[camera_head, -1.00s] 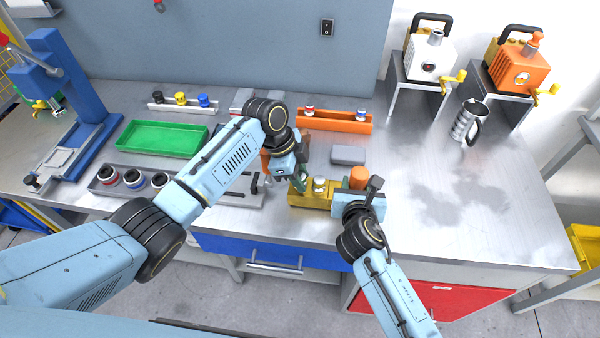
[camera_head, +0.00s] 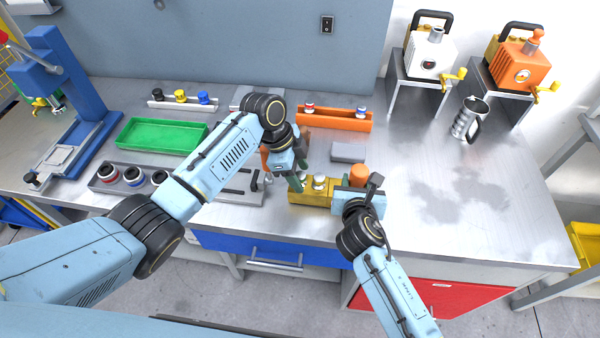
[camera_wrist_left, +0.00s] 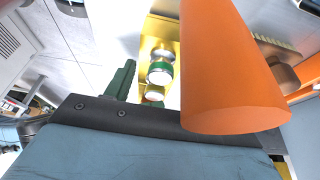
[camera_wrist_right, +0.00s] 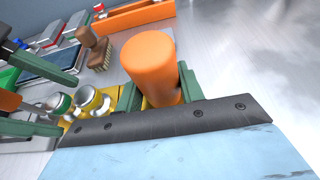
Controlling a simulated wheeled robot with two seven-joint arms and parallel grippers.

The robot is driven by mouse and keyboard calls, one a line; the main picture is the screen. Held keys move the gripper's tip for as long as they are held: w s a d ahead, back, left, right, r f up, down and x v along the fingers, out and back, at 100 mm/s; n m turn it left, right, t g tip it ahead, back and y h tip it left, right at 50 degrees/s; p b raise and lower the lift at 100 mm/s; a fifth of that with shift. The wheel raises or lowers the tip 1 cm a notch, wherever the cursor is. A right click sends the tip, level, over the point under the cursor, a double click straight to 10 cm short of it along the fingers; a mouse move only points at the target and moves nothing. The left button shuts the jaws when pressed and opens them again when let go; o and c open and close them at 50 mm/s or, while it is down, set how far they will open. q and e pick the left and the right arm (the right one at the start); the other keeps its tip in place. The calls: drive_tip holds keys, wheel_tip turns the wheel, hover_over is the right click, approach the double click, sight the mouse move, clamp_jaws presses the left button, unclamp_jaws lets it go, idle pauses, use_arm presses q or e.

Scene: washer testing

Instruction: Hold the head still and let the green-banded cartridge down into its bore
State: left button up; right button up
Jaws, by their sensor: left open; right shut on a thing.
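The yellow head (camera_head: 313,196) lies on the bench near its front edge. My right gripper (camera_head: 357,192) is shut on its right end; the right wrist view shows an upright orange cylinder (camera_wrist_right: 150,65) at these jaws. My left gripper (camera_head: 297,183) is open at the head's left end, with a green finger (camera_wrist_left: 121,82) beside the cartridges in the left wrist view. The green-banded cartridge (camera_wrist_right: 58,102) stands at the head's left end; its seating depth is hidden. A silver cartridge (camera_head: 319,183) stands beside it. An orange part (camera_wrist_left: 228,75) blocks much of the left wrist view.
A grey block (camera_head: 348,152) and an orange rack (camera_head: 335,120) lie behind the head. A green tray (camera_head: 162,137) and a grey rack with several ringed parts (camera_head: 100,187) are to the left. The bench to the right is clear up to a metal mug (camera_head: 468,122).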

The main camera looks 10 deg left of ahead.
use_arm(q)
drive_tip(key=v, duration=1.1)
use_arm(e)
drive_tip(key=o, duration=0.9)
drive_tip(key=shift+o, duration=0.2)
